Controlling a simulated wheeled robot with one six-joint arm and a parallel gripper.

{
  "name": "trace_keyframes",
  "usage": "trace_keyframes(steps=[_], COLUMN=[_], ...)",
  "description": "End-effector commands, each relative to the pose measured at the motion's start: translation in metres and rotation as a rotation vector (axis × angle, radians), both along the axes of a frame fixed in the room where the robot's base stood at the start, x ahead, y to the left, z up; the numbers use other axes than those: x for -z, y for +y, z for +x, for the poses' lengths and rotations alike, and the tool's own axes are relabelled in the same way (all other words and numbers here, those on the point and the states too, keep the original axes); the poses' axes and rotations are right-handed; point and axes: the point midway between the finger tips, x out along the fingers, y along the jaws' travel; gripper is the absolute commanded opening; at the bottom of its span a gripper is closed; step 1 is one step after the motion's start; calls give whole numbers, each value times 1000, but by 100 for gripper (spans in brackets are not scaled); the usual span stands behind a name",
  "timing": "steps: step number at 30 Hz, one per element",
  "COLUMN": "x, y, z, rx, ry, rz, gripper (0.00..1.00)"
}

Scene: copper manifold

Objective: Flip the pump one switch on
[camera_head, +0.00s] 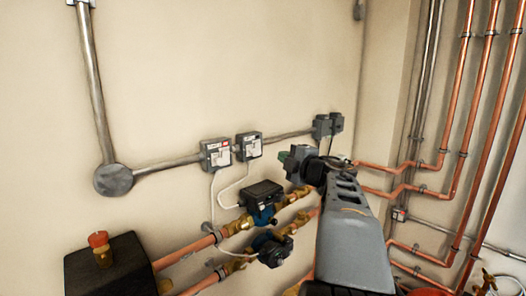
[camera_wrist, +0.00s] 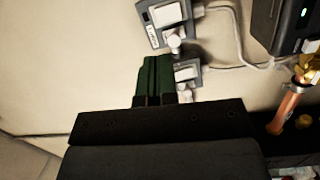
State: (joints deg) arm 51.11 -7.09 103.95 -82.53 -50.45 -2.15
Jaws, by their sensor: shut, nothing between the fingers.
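Two grey switch boxes with pale faces and labels are mounted side by side on the wall, a left box (camera_head: 216,155) and a right box (camera_head: 248,146). I cannot read which is pump one. The wrist view shows two boxes, an upper one (camera_wrist: 168,20) with a white switch and a lower one (camera_wrist: 188,72) partly hidden behind my fingers. My gripper (camera_head: 284,157) is shut and empty, to the right of both boxes in the head view. Its green fingertips (camera_wrist: 153,60) lie beside the lower box in the wrist view; contact cannot be told.
Two pumps, an upper one (camera_head: 263,197) and a lower one (camera_head: 271,248), sit on copper pipes below the boxes. Grey conduit (camera_head: 168,166) runs along the wall. Smaller grey boxes (camera_head: 322,127) are farther right. Vertical copper pipes (camera_head: 462,90) line the right. The upper wall is clear.

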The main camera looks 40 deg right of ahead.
Motion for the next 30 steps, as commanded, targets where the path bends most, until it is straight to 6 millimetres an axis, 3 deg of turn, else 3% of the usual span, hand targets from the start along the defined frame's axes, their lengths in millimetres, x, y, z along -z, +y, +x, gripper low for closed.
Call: trace_keyframes(steps=[8,19,25,30], x=[6,8,8,10], y=[-18,-18,-16,-12], z=[-26,-29,-21,4], rx=[-148,-168,-169,-171], ry=[123,139,138,137], rz=[-136,-147,-145,-144], gripper=[0,0,0,0])
